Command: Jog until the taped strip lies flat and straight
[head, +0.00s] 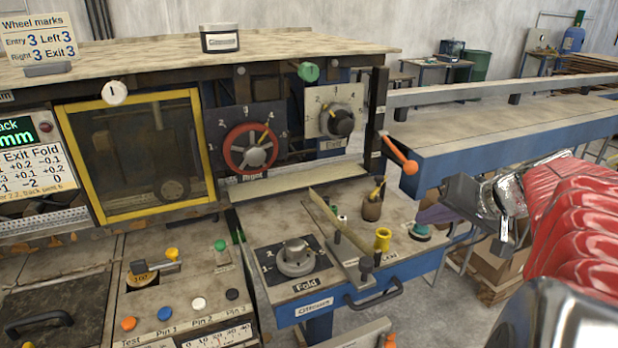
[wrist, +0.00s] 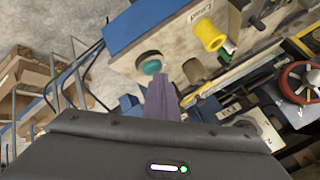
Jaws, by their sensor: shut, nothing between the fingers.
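My gripper (head: 432,215) is shut and empty; its purple fingers also show in the wrist view (wrist: 160,90). The fingers are above and beside a teal round button (head: 420,232) at the right end of the machine's front table; it also shows in the wrist view (wrist: 152,67). I cannot tell whether they touch. A pale flat band (head: 300,181) lies across the machine's outlet; I cannot tell whether it is the taped strip. The red Right wheel (head: 250,148), grey Exit knob (head: 340,122) and Fold knob (head: 295,258) stand at numbered dials.
A yellow cylinder (head: 383,239), a brown pot (head: 372,208) and a slanted bar (head: 340,222) stand on the table. An orange-tipped lever (head: 402,158) juts out above. A partly cut-off screen (head: 30,160) shows numbers.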

